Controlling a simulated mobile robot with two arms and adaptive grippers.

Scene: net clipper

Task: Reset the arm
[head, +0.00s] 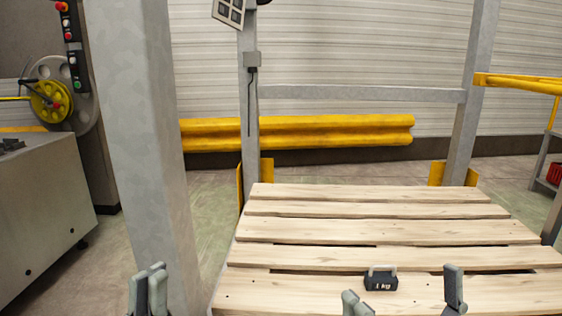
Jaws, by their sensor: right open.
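My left gripper (148,288) shows at the bottom edge, left of the wooden pallet and in front of the grey post. Its two grey fingers appear close together, partly overlapping, so its opening is unclear. My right gripper (405,293) is at the bottom right over the near part of the pallet, its fingers spread wide and empty. A small black weight marked 1 kg (380,282) with a light handle stands upright on the pallet. In the picture it appears between and just beyond the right fingertips. Most of both arms is out of view.
The slatted wooden pallet (380,230) fills the lower right. A thick grey post (145,150) stands at the left. A grey cabinet (45,210) and a yellow reel (50,101) are further left. A yellow guard rail (300,131) runs behind the pallet.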

